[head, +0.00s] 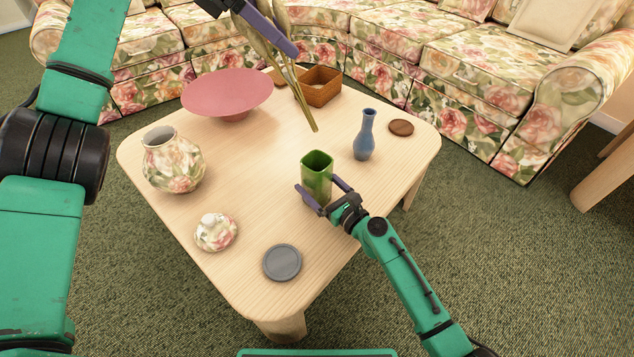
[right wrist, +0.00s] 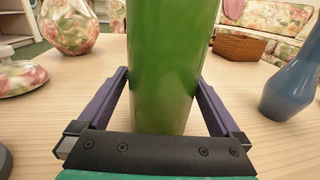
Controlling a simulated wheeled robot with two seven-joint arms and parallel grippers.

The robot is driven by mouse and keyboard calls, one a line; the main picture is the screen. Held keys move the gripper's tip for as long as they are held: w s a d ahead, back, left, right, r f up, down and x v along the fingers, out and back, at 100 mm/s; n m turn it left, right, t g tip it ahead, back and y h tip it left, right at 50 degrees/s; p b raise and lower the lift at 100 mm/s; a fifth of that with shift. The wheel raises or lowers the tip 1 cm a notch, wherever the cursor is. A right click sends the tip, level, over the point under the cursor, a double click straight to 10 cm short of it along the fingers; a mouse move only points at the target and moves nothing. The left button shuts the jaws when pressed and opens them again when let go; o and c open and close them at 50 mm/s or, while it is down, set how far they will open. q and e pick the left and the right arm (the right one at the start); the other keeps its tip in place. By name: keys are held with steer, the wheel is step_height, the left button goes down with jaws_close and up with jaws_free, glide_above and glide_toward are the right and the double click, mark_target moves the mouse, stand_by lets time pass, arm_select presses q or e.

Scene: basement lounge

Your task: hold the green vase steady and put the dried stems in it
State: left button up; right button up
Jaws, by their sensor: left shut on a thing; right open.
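The green vase (head: 317,172) stands upright on the table. My right gripper (head: 316,186) is open, with one finger on each side of the vase. My left gripper (head: 284,42) is shut on the dried stems (head: 295,80) above the far part of the table. The stems hang tilted, with their lower ends just above and behind the vase's mouth in the picture. The vase's inside bottom is hidden.
On the pale wooden table (head: 260,150) stand a blue bottle vase (head: 365,137), a brown coaster (head: 401,127), a wooden box (head: 320,90), a pink bowl (head: 228,93), a floral jar (head: 173,165), its floral lid (head: 216,233) and a grey coaster (head: 282,262). A floral sofa (head: 470,65) stands behind.

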steer(key=shift+w+a, duration=0.1)
steer(key=shift+w, duration=0.1)
steer(key=c, duration=1.4)
steer(key=shift+c, duration=0.3)
arm_select(q)
steer(key=w+d+f+n+y, duration=0.1)
steer(key=d+f+n+y, duration=0.1)
steer(key=f, duration=0.7)
steer(key=w+d+f+n+t+y, duration=0.1)
steer(key=d+f+n+y, duration=0.2)
steer(key=f, duration=0.6)
steer(key=shift+w+d+f+n, duration=0.2)
steer(key=shift+d+f+n, duration=0.1)
steer(key=shift+d+n, duration=0.65)
